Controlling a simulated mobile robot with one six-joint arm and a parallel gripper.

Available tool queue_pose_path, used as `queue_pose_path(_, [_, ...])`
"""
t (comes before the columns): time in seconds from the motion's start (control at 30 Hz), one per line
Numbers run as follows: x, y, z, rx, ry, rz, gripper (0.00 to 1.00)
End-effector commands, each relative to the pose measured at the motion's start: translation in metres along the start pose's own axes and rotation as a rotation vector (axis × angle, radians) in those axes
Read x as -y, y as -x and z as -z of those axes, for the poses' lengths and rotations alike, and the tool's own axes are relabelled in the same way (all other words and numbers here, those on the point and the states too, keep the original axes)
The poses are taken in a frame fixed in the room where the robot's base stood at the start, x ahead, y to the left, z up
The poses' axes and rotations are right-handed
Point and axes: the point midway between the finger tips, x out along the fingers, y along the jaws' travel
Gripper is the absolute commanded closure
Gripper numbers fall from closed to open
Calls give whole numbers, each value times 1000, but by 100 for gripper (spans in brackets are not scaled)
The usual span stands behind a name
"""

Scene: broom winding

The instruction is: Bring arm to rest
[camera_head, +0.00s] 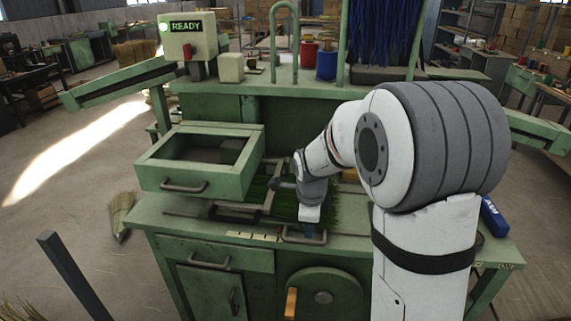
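My arm rises at the right of the head view and bends over toward the green workbench (160,221). My gripper (308,228) points down over the middle of the bench top, close to a dark metal handle (290,238) at the front. Its fingers are small and partly hidden, so I cannot tell whether they are open or touch the handle. Green bristles (335,232) lie behind and beside the gripper.
An open green drawer-like frame (195,165) stands raised at the left of the bench. A control box (190,35) shows READY with a green light. Red (308,52) and blue (326,66) spools stand at the back. A blue object (494,216) lies at the right edge.

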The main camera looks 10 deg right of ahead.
Motion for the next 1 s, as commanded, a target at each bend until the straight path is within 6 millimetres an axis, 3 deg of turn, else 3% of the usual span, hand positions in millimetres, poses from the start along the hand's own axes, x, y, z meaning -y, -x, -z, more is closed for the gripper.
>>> queue_pose_path(0.13, [-8,14,6,4,92,7,64])
queue_pose_path(0.27, [-30,41,18,10,318,20,64])
queue_pose_path(0.6, [-115,103,55,10,1089,64,64])
queue_pose_path(0.8, [-165,120,71,-1,1513,91,64])
queue_pose_path(1.0, [-194,125,80,-13,1769,107,64])
